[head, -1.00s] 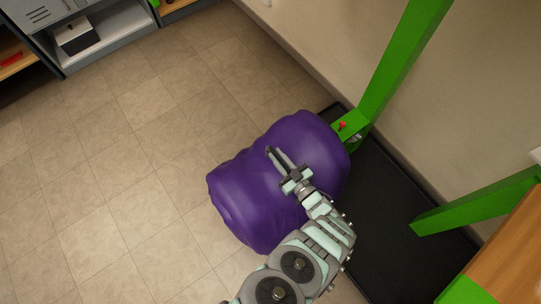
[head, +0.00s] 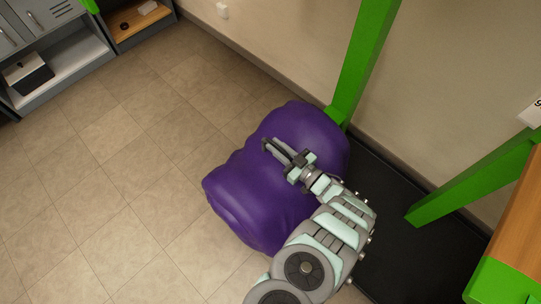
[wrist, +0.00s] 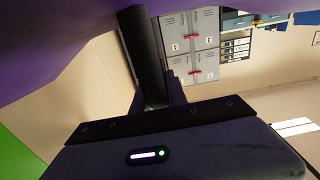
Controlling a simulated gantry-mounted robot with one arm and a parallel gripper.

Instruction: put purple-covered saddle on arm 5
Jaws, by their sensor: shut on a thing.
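The purple-covered saddle (head: 275,175) is a large rounded bundle in the middle of the head view, beside a green upright (head: 360,65). My gripper (head: 276,150) is shut on it near its middle. In the wrist view the purple cover (wrist: 60,40) fills the upper left, close against the dark fingers (wrist: 147,65). The saddle hides the foot of the upright and any green rack arm there. I cannot tell whether the saddle touches the rack. No number for arm 5 is readable.
A second green post (head: 470,195) and a wooden top (head: 515,215) stand at the right, with a white label (head: 532,113) at the edge. A black mat (head: 390,220) lies below. Lockers (head: 45,20) stand upper left. The tiled floor (head: 110,180) at left is clear.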

